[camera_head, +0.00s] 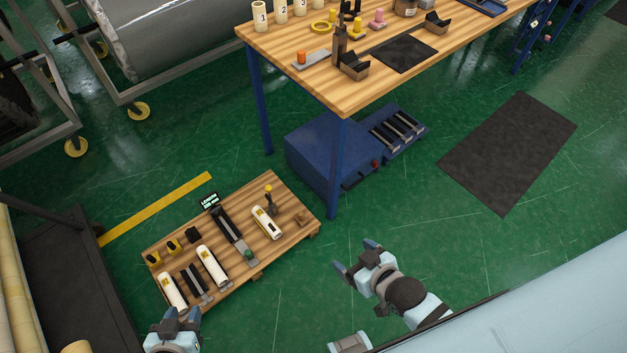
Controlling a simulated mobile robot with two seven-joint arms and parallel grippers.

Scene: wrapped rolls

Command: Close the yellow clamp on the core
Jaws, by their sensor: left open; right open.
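A low wooden board (292,185) lies on the floor at lower left. Near its far right edge, a small dark upright clamp with a yellow knob (269,188) stands beside a white core (266,222). I cannot tell whether this clamp touches the core or is closed. Two small yellow-and-black pieces (153,258) sit at the board's left side; what they are is unclear. Two more white cores, a middle one (212,266) and a near one (172,292), lie there. My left gripper (183,314) is open near the board's near-left corner. My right gripper (355,258) is open over the floor, right of the board.
A dark mat (508,152) lies on the right. A dark cart (65,270) borders the left. Floor between board and mat is clear.

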